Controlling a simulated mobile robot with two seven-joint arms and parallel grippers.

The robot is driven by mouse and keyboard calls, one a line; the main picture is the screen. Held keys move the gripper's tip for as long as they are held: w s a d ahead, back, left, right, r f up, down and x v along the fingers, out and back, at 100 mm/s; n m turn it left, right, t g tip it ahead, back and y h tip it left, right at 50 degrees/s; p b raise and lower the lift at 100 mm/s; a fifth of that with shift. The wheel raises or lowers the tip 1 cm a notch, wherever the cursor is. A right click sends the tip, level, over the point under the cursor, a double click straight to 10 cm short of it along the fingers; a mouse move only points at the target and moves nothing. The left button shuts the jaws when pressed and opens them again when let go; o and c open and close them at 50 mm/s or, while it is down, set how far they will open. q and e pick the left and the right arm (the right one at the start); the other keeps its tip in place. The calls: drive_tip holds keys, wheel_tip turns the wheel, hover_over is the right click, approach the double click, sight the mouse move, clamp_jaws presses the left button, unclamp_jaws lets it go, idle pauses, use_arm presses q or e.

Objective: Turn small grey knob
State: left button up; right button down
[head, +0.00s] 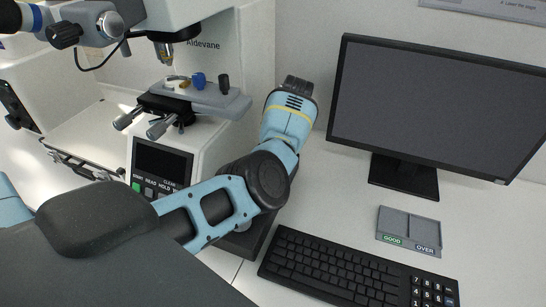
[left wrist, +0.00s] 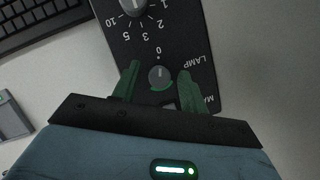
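The small grey knob (left wrist: 159,77) sits on a black control panel (left wrist: 178,38) in the left wrist view, below a "0" mark and beside the word LAMP. My left gripper (left wrist: 158,71) has its two green fingers apart, one on each side of this knob. Gaps show between the fingers and the knob, so it looks open and not clamped. In the head view my left arm covers most of the panel, and the knob and my left fingers are hidden there. My right gripper is in neither view.
A larger grey knob (left wrist: 133,6) with a numbered scale is on the same panel. A keyboard (head: 345,270), a GOOD/OVER tray (head: 408,223) and a monitor (head: 430,105) stand to the right. The hardness tester (head: 215,75) stands behind my left arm.

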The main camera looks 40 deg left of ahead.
use_arm(q)
drive_tip(key=a+v, duration=0.1)
drive_tip(key=v, duration=0.6)
drive_tip(key=shift+d+r, duration=0.4)
drive_tip(key=shift+d, duration=0.15)
drive_tip(key=shift+w, duration=0.15)
